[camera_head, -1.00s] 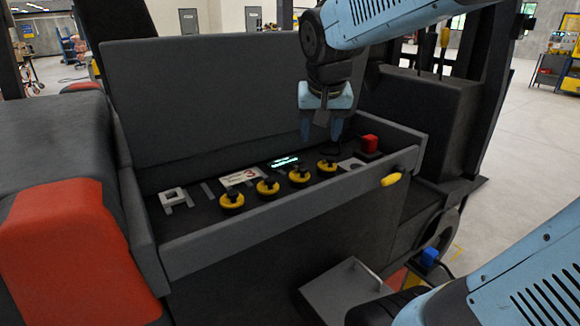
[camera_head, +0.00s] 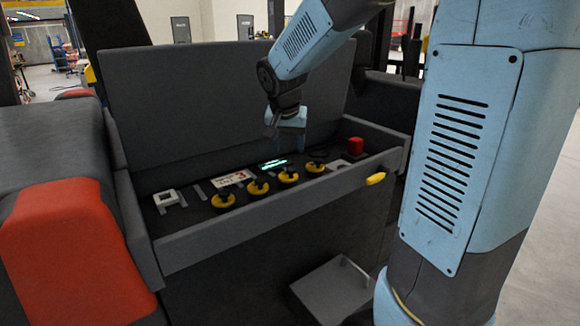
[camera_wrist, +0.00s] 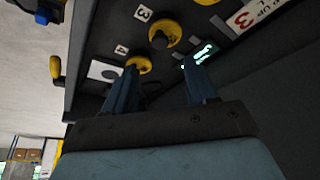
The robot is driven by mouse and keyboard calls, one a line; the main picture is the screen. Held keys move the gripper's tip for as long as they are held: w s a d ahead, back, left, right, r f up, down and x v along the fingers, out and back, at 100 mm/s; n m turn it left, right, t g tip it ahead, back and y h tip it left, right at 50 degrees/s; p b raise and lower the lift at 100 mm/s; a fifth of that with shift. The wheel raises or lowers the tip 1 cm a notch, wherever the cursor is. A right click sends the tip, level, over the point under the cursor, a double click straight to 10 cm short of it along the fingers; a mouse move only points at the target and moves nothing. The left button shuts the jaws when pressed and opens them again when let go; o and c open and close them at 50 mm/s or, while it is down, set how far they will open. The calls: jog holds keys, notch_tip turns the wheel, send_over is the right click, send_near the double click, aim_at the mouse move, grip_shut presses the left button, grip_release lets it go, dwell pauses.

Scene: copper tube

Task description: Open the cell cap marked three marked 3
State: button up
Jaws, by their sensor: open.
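Yellow-and-black cell caps stand in a row in the open battery tray. The cap marked 3 (camera_head: 288,174) is third from the left; in the wrist view the cap (camera_wrist: 165,33) has a white "3" tag (camera_wrist: 143,13) beside it. The cap marked 4 (camera_head: 315,167) is right of it and shows near a fingertip in the wrist view (camera_wrist: 142,64). My gripper (camera_head: 287,147) hangs above the tray, near and behind caps 3 and 4. In the wrist view its fingers (camera_wrist: 162,68) are apart with nothing between them.
A white card with a red 3 (camera_head: 232,178) and a lit green display (camera_head: 273,163) lie behind the caps. A red terminal block (camera_head: 355,146) is at the right. The raised lid (camera_head: 190,95) stands behind; a yellow handle (camera_head: 375,179) is on the front wall.

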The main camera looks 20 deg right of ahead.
aim_at(291, 169)
jog(key=x, duration=0.9)
jog(key=shift+f, duration=0.1)
jog(key=shift+c, duration=0.2)
